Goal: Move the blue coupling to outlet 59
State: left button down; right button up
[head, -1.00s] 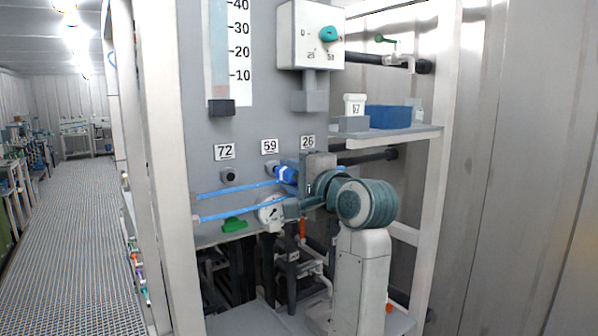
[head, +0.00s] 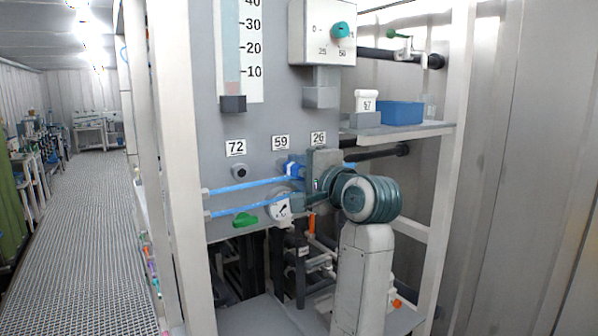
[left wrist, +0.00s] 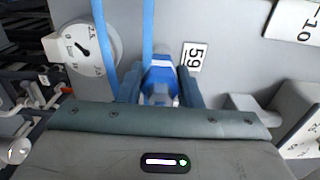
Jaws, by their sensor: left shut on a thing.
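The blue coupling (head: 293,167) is at the panel just below the label 59 (head: 280,142). It ends the upper blue hose (head: 250,185). My left gripper (head: 303,170) is shut on it; in the left wrist view the coupling (left wrist: 160,72), with a white band, sits between the two fingers (left wrist: 160,88). The label 59 (left wrist: 194,57) is right beside it there. Outlet 59 itself is hidden behind the coupling, so I cannot tell whether they touch. Outlet 72 (head: 240,172) is bare, under its label. The label 26 (head: 318,138) is above my gripper; its outlet is hidden.
A round gauge (head: 279,208) sits just below the coupling, with a lower blue hose (head: 240,208) running towards it. A green handle (head: 245,220) is at the panel's lower edge. A shelf (head: 420,130) with a blue bin (head: 402,112) is at the right.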

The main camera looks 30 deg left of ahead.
pick_arm(q)
jog(key=shift+b, duration=0.45)
dwell(0.7)
jog(key=shift+b, duration=0.45)
dwell(0.6)
jog(key=shift+b, duration=0.45)
jog(key=shift+w+a, duration=0.2)
jog(key=shift+a, duration=0.35)
jog(key=c, duration=0.9)
grip_release()
